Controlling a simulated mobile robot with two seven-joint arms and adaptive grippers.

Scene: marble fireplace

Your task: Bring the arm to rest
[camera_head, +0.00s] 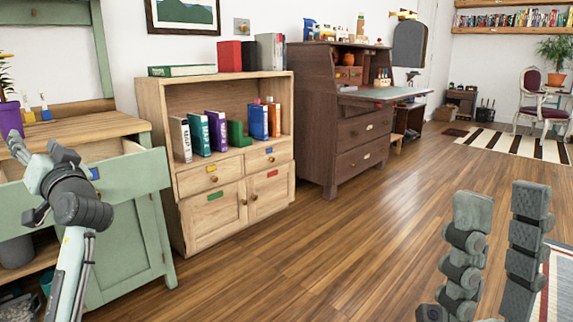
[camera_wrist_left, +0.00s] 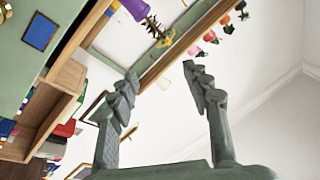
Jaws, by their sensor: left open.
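My left arm comes in at the lower left of the head view. Its left gripper (camera_head: 36,150) is raised in front of the green cabinet's (camera_head: 125,255) pulled-out drawer (camera_head: 145,172). In the left wrist view the left gripper's two fingers (camera_wrist_left: 160,82) stand apart with nothing between them. My right gripper (camera_head: 502,205) shows at the lower right of the head view. Its two fingers point up, spread apart and empty, over the wooden floor.
A light wood bookcase (camera_head: 223,166) with books stands right of the green cabinet. A dark wooden desk (camera_head: 312,125) is beyond it. A purple pot (camera_head: 10,120) stands on the green cabinet. The wooden floor (camera_head: 340,245) in the middle is clear.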

